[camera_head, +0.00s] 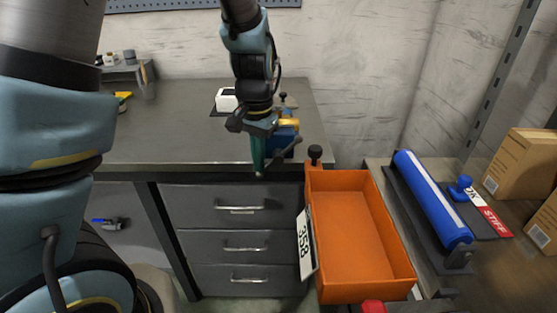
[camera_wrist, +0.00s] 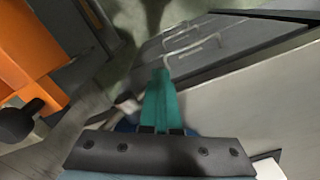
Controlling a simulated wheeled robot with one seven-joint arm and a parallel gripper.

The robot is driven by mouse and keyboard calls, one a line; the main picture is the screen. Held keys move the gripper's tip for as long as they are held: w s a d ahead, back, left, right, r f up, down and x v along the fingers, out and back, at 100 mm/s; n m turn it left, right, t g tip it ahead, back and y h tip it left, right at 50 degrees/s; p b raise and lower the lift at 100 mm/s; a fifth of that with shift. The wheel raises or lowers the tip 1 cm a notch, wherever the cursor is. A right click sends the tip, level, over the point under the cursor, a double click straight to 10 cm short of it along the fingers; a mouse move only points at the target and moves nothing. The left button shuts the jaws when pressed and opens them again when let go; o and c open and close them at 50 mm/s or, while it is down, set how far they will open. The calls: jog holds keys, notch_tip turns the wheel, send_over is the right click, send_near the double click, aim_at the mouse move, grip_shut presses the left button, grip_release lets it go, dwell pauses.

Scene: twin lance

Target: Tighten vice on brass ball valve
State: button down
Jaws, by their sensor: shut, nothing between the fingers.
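The blue vice (camera_head: 287,137) is at the right front corner of the grey workbench (camera_head: 185,130), partly hidden behind my gripper. A brass-yellow piece (camera_head: 289,122) shows at its top, apparently the ball valve; its seating between the jaws cannot be made out. My gripper (camera_head: 258,168) points down just left of the vice, at the bench's front edge. Its teal fingers are together and empty. In the wrist view my gripper (camera_wrist: 160,75) hides most of the vice; only blue slivers (camera_wrist: 192,132) and a pale, blurred part (camera_wrist: 127,105) show beside the fingers.
An orange bin (camera_head: 316,205) labelled 358 stands right of the bench drawers (camera_head: 240,210). A blue roller (camera_head: 432,195) and cardboard boxes (camera_head: 522,165) are farther right. A white box (camera_head: 228,98) sits behind my gripper. The bench's middle is clear.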

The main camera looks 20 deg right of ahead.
jog(key=shift+r, duration=0.1)
jog(key=shift+w+a+r+p, duration=0.2)
jog(key=shift+a+r+p, duration=0.25)
jog(key=shift+a, duration=0.05)
notch_tip(320, 180, up, 9)
jog(key=p, duration=0.7)
jog(key=shift+p, duration=0.4)
